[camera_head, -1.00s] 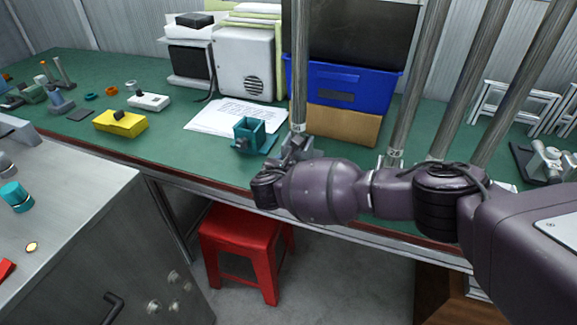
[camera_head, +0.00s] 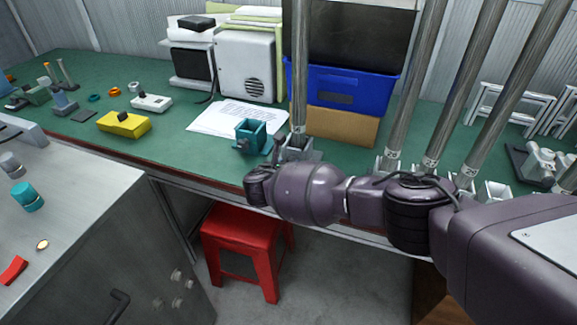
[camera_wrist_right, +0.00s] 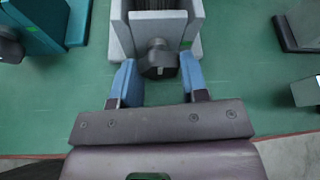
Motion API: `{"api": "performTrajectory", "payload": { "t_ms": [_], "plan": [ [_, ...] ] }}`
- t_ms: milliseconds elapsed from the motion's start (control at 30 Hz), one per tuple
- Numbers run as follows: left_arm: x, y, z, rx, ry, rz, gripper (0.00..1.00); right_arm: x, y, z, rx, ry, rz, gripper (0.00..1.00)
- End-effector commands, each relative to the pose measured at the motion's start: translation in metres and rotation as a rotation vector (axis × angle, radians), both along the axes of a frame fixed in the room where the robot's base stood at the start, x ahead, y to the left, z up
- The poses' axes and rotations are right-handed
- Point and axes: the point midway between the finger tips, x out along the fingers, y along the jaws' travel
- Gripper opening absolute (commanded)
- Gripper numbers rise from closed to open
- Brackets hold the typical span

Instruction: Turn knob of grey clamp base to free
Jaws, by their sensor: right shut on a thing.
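A grey clamp base (camera_head: 310,150) stands near the front edge of the green bench, with a metal pole (camera_head: 299,70) upright in it. In the right wrist view the same grey clamp base (camera_wrist_right: 116,32) is at the top, with a dark faceted knob (camera_wrist_right: 158,60) on its near side. My right gripper (camera_wrist_right: 159,72) has its blue fingers on either side of this knob and is shut on it. In the head view my right wrist comes in from the right, and the fingers and knob are hidden. My left gripper is not in view.
A teal clamp base (camera_head: 250,134) stands just left of the grey one. More poles (camera_head: 408,90) in grey bases stand to the right. A blue bin (camera_head: 345,88) is behind, and a red stool (camera_head: 242,235) is below the bench edge.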

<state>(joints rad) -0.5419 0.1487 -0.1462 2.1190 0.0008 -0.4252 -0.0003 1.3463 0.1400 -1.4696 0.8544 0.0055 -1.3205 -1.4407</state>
Motion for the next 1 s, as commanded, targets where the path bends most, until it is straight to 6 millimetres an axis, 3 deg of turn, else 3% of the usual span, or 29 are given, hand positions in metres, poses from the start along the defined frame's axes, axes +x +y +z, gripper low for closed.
{"api": "performTrajectory", "payload": {
  "t_ms": [400,1000],
  "plan": [
    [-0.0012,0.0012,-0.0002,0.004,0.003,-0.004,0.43,-0.0004,0.0005,-0.0019,-0.218,0.073,-0.001,0.17],
    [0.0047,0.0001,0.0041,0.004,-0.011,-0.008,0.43,-0.0005,0.0006,-0.0023,-0.262,0.087,0.000,0.17]
  ]
}}
